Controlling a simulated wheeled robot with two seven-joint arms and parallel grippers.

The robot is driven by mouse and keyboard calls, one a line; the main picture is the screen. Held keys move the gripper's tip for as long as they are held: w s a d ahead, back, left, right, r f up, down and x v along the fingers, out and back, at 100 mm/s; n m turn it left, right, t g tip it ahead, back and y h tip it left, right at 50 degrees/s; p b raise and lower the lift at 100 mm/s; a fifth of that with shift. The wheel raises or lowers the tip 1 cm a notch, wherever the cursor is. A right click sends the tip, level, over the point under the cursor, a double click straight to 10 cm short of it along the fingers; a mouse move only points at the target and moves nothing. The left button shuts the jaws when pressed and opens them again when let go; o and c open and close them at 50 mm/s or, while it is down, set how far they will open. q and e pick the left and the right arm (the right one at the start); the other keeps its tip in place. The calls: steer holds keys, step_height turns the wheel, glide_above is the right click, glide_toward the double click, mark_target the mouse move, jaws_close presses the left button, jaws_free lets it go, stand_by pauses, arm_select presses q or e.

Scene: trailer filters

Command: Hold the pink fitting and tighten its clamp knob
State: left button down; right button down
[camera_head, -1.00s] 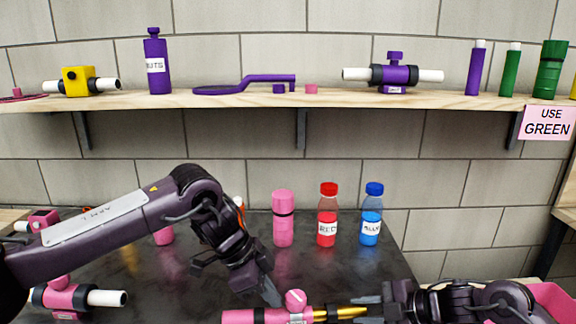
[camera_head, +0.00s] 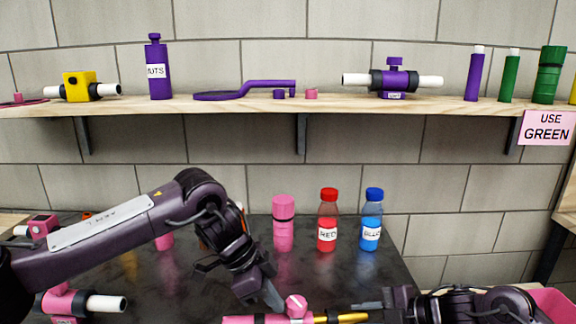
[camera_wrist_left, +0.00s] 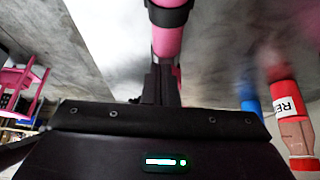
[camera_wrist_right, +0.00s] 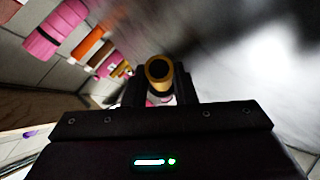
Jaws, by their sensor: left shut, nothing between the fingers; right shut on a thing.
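The pink fitting (camera_head: 255,320) lies low in the head view, partly cut off by the bottom edge. Its pink clamp knob (camera_head: 296,306) stands on top, and a gold rod (camera_head: 340,317) extends from its right end. My left gripper (camera_head: 273,297) is shut and empty, its tips close beside the knob on the left; contact cannot be told. The left wrist view shows a pink cylinder with a black band (camera_wrist_left: 168,35) beyond the fingers. My right gripper (camera_head: 368,308) is shut on the gold rod, whose round end (camera_wrist_right: 159,71) shows between the fingers in the right wrist view.
Behind on the dark table stand a pink bottle (camera_head: 283,225), a red bottle (camera_head: 327,222) and a blue bottle (camera_head: 371,222). Another pink fitting with white pipe ends (camera_head: 62,302) lies at left. A shelf (camera_head: 340,104) with tools crosses above. A pink bin (camera_head: 555,300) is at lower right.

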arm_select(q)
steer(key=shift+w, duration=0.25)
steer(key=shift+w, duration=0.5)
steer(key=shift+w+d, duration=0.15)
steer(key=shift+w, duration=0.05)
stand_by(0.4)
steer(key=shift+w+a, duration=0.1)
steer(key=shift+a, duration=0.3)
step_height(320, 180, up, 6)
stand_by(0.4)
steer(key=shift+a, duration=0.1)
